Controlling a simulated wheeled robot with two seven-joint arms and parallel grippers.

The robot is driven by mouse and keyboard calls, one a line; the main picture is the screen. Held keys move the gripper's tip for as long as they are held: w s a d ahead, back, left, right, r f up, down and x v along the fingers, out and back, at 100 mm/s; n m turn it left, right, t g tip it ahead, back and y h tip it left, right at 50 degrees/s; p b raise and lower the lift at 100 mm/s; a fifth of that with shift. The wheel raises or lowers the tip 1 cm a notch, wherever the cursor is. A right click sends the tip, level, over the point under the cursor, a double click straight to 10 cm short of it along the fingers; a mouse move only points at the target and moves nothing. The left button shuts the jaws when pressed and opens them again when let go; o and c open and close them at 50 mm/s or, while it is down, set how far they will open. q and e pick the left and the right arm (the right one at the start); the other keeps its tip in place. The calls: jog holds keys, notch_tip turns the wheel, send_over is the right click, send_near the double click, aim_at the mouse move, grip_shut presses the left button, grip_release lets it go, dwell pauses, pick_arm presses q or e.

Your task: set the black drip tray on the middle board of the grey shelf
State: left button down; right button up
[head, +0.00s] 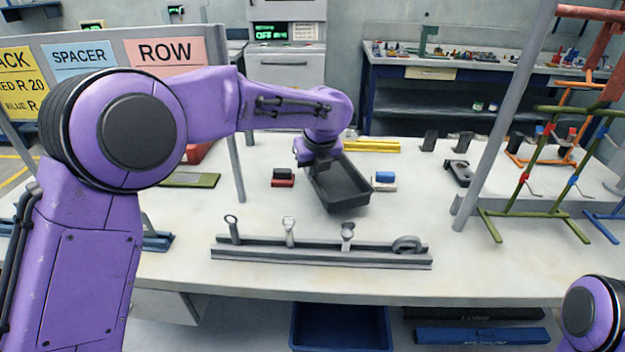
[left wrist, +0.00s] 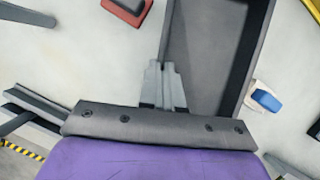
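The black drip tray (head: 340,187) is an open, shallow box, seen tilted above the middle of the white table in the head view. My left gripper (head: 321,163) is at its upper left edge. In the left wrist view the fingers (left wrist: 163,84) are together on the left wall of the tray (left wrist: 213,55), one side of it hidden behind the fingers. Whether the tray touches the table is hard to tell. I cannot make out a grey shelf with a middle board. Only part of my right arm shows at the lower right; its gripper is out of view.
A grey rail (head: 320,256) with several upright tools lies along the table's front. Red-and-black (head: 283,178) and blue-and-white (head: 384,181) blocks flank the tray. A grey post (head: 500,120) and a green rack (head: 530,185) stand right. A blue bin (head: 340,328) sits below the front edge.

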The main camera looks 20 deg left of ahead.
aim_at(313, 182)
pick_arm(q)
jog(key=f, duration=0.3)
jog(key=shift+w+f, duration=0.35)
jog(key=shift+s, duration=0.1)
jog(key=c, duration=1.3)
grip_release()
jog(key=shift+f, duration=0.1)
jog(key=shift+c, duration=0.2)
